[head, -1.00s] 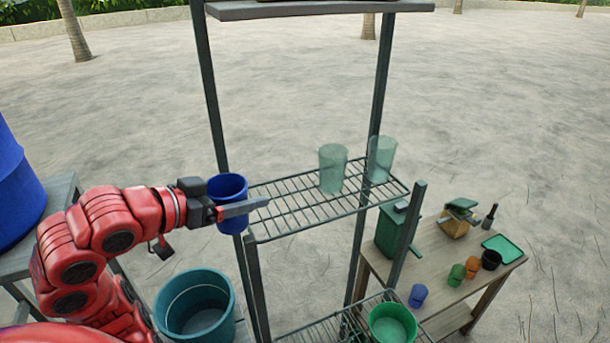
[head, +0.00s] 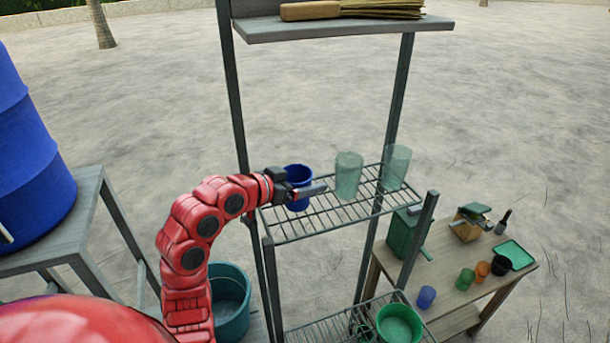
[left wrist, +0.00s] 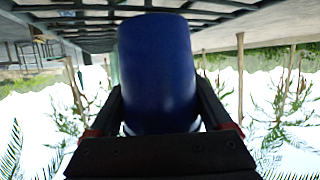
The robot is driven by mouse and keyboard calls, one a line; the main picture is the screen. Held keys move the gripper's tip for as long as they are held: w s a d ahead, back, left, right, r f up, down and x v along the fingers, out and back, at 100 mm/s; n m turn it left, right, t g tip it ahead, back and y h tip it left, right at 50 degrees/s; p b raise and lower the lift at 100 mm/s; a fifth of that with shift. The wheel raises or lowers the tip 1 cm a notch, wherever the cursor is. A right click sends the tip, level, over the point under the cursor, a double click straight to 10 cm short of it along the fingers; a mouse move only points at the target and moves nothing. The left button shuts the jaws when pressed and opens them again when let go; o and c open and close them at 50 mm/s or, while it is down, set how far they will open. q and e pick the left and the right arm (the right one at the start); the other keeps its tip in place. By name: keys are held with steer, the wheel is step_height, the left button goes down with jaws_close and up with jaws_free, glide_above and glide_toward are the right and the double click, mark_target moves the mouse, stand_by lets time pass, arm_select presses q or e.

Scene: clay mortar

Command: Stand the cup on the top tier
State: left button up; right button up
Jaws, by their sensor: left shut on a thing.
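The blue cup (head: 298,203) is upright in my left gripper (head: 305,191), which is shut on it. In the left wrist view the cup (left wrist: 157,70) fills the middle between the two fingers, with rack bars showing beyond it. In the head view the cup is over the left end of the upper wire tier (head: 325,221) of a dark metal rack. I cannot tell whether its base touches the wires. My right gripper is not in view.
Two clear glasses (head: 348,176) (head: 396,166) stand on the wire tier, right of the cup. A solid shelf (head: 350,29) above holds a brush (head: 350,10). A green bucket (head: 398,326) is below. A wooden table (head: 420,262) with small cups stands right; a blue barrel (head: 30,150) stands left.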

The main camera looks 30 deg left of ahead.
arm_select(q)
steer(key=shift+f, duration=0.2)
steer(key=shift+f+b, duration=0.15)
steer(key=shift+b, duration=0.15)
steer(key=o, duration=1.3)
